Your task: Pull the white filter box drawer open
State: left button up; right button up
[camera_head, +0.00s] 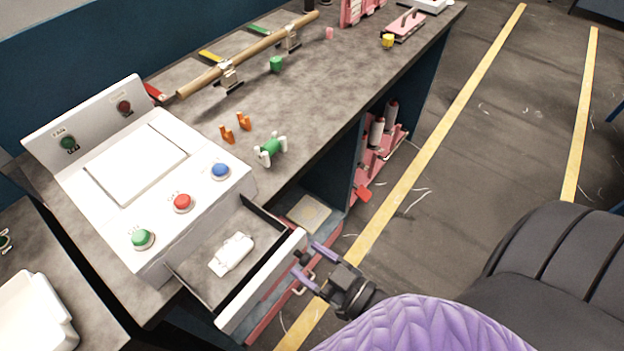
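The white filter box drawer (262,283) stands pulled out from the front of the white control box (150,185). Its grey inside shows, with a white bottle-like object (232,254) lying in it. My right gripper (311,266) is at the outer side of the drawer's white front, close to its handle (303,284). Its two purple fingers are spread apart. I cannot tell whether they touch the handle, as the gripper partly covers it. My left gripper is out of view.
Green, red and blue buttons (220,171) top the control box. Orange clips (236,127) and a green-and-white part (271,149) lie on the grey worktop. Pink racks with spools (376,135) stand under the table. A black chair (545,260) is at right; open floor lies between.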

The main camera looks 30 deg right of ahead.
jog(key=shift+s, duration=0.1)
jog(key=v, duration=0.9)
jog(key=shift+s, duration=0.3)
jog(key=shift+d, duration=0.15)
notch_tip(320, 180, down, 15)
jog(key=s+d+m+g+h+b, duration=0.1)
jog(key=m+g+h+b, duration=0.15)
jog(key=g+h, duration=0.2)
jog(key=s+f+n+g+h+b, duration=0.1)
jog(key=s+f+g+h+b, duration=0.1)
jog(key=s+f+g, duration=1)
notch_tip(320, 180, down, 4)
jog(key=shift+a+r+b, duration=0.25)
jog(key=shift+a+b, duration=0.15)
